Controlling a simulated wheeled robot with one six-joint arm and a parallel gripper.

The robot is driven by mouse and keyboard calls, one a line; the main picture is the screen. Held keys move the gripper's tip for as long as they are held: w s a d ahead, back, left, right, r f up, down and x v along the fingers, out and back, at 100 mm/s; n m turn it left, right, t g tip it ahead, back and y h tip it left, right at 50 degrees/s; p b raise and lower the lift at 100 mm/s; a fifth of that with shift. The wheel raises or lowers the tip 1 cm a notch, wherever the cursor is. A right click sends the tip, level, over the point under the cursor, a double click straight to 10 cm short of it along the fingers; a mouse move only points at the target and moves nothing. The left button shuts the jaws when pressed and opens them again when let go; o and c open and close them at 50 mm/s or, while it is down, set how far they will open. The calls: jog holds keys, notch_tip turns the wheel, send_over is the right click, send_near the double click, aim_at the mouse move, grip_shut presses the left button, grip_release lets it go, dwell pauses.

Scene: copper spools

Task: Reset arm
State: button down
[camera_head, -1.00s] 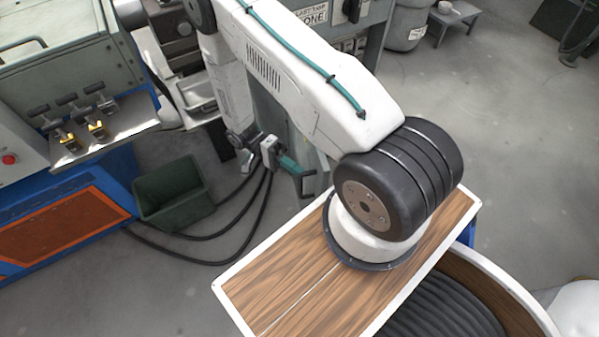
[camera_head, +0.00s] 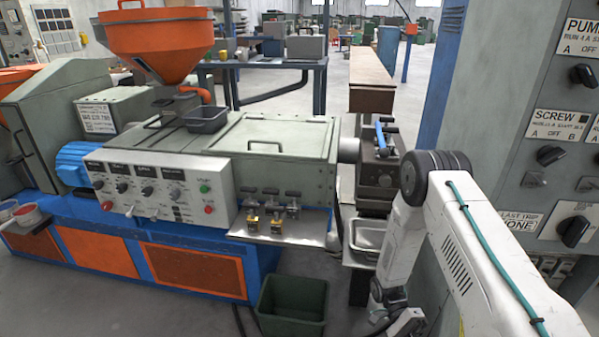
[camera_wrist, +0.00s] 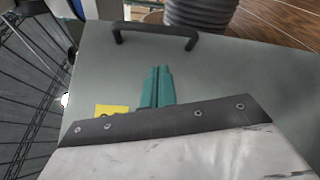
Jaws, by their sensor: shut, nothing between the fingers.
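My gripper (camera_wrist: 158,87) shows in the wrist view as two teal fingers lying together, shut and empty. A dark bolted edge hides their bases. Beyond them is a grey-green panel (camera_wrist: 225,70) with a black handle (camera_wrist: 155,36) and a yellow tag (camera_wrist: 111,110); I cannot tell whether the fingers touch it. In the head view my white arm fills the lower right, bent with its wrist low near the bottom edge. The fingertips cannot be made out there.
The extruder (camera_head: 265,145) with an orange hopper (camera_head: 160,45) stands left of my arm. A dark green bin (camera_head: 291,305) is on the floor below it. A control cabinet (camera_head: 545,120) stands close on the right. A wire rack (camera_wrist: 30,90) is left in the wrist view.

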notch_tip(320, 180, up, 25)
jog(key=a+n+t+y, duration=0.2)
jog(key=n+t, duration=0.6)
jog(key=n, duration=0.1)
jog(key=s+a+r+n+t, duration=0.1)
jog(key=s+r+t, duration=0.4)
jog(key=r, duration=0.4)
jog(key=s+r+n+t, duration=0.2)
jog(key=s+r+t, duration=0.3)
jog(key=r, duration=0.3)
jog(key=shift+s+a+r+t+y, duration=0.35)
jog(key=shift+s+a+t+y, duration=0.05)
